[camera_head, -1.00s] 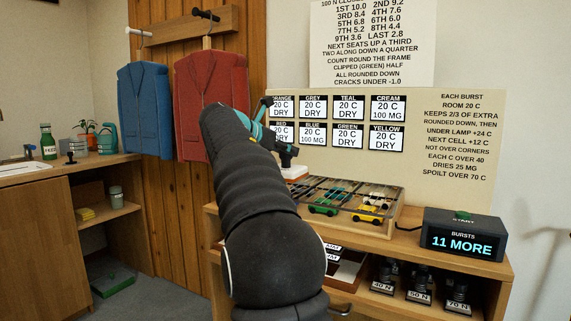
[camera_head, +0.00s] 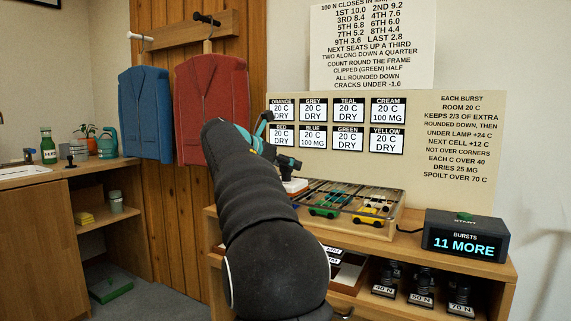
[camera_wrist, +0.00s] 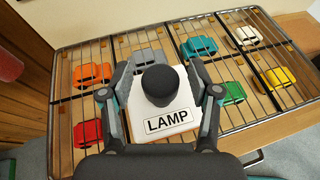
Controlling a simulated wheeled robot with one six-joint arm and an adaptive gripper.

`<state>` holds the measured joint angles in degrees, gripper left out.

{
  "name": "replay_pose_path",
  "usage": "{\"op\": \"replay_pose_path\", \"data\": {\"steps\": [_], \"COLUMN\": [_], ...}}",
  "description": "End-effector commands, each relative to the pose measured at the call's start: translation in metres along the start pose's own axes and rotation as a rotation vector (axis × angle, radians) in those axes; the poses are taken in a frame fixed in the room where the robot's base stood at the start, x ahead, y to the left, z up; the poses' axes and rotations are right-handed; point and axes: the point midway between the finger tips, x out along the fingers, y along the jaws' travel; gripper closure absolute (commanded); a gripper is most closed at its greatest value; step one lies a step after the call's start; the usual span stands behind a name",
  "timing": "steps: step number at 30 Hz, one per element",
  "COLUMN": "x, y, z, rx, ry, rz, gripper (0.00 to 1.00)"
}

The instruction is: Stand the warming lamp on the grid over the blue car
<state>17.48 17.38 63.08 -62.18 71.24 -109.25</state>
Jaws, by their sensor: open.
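The warming lamp is a white square plate labelled LAMP (camera_wrist: 170,122) with a dark round knob on top. In the wrist view it is upright over the wire grid (camera_wrist: 262,143), in the front row between the red and green cars. It looks to be at grid level; contact with the wires is hidden. The blue car is not visible; the lamp covers that cell. My gripper (camera_wrist: 159,72) is open, with one finger on each side of the lamp, close to its edges. In the head view the lamp (camera_head: 294,187) shows at the grid's left part, under my gripper (camera_head: 286,163).
Under the grid sit the orange (camera_wrist: 93,74), grey (camera_wrist: 148,57), teal (camera_wrist: 199,47), cream (camera_wrist: 247,36), red (camera_wrist: 88,133), green (camera_wrist: 232,92) and yellow (camera_wrist: 278,77) cars. A burst box (camera_head: 464,238) reading 11 MORE stands right of the grid. Weights (camera_head: 420,290) sit on the shelf below.

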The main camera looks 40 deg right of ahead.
Motion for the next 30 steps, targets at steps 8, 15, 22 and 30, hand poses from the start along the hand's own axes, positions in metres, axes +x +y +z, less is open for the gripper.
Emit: {"op": "replay_pose_path", "data": {"steps": [8, 15, 22, 30], "x": [-0.027, -0.075, -0.11, -0.121], "y": [0.001, 0.001, 0.001, 0.0], "z": [0.004, 0.004, 0.004, 0.003], "rx": [-0.001, -0.001, -0.001, 0.0], "ry": [-0.001, 0.0, -0.001, 0.0], "rz": [0.004, 0.004, 0.002, 0.0], "gripper": [0.38, 0.38, 0.38, 0.38]}}
